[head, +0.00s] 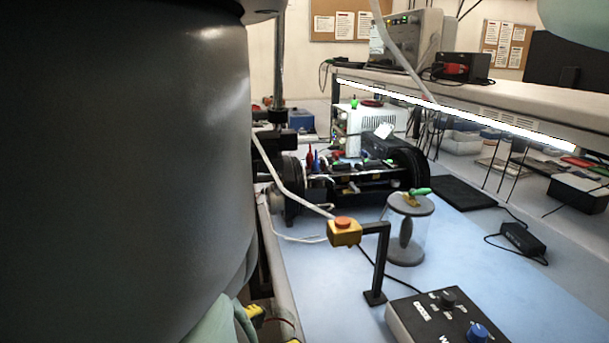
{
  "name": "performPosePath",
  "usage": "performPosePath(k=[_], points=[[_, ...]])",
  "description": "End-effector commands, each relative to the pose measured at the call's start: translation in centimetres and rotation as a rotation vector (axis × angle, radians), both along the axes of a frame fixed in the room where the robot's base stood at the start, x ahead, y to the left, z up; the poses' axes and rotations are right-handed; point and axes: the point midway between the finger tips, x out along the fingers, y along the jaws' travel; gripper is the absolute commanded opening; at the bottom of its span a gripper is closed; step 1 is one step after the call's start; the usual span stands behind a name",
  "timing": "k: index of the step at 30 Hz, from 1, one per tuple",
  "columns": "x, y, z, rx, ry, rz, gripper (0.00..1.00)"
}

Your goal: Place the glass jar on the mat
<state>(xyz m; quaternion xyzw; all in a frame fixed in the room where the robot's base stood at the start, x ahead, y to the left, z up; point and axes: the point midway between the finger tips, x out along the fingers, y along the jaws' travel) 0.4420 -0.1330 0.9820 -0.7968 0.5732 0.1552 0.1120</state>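The glass jar (418,238) stands upright on the light-blue bench surface, right of centre in the head view. It is a clear cylinder with a grey disc lid and a grey base, and a dark oval shape shows inside. A small yellow piece and a green piece lie on its lid. A flat black mat (462,194) lies on the bench behind and to the right of the jar, apart from it. My gripper is not in view; a large dark part of my arm fills the left of the picture.
A post with an orange button on a yellow box (344,232) stands just left of the jar. A black control box (446,318) is in front. A black adapter (523,240) with a cable lies right. Dark cylindrical apparatus (352,176) is behind. A shelf (480,105) overhangs the back.

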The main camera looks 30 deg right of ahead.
Motion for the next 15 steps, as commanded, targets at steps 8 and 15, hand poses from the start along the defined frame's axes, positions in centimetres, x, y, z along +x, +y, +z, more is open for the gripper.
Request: performPosePath(k=[8, 15], points=[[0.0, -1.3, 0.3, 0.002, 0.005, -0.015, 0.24], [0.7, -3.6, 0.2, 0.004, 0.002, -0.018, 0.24]])
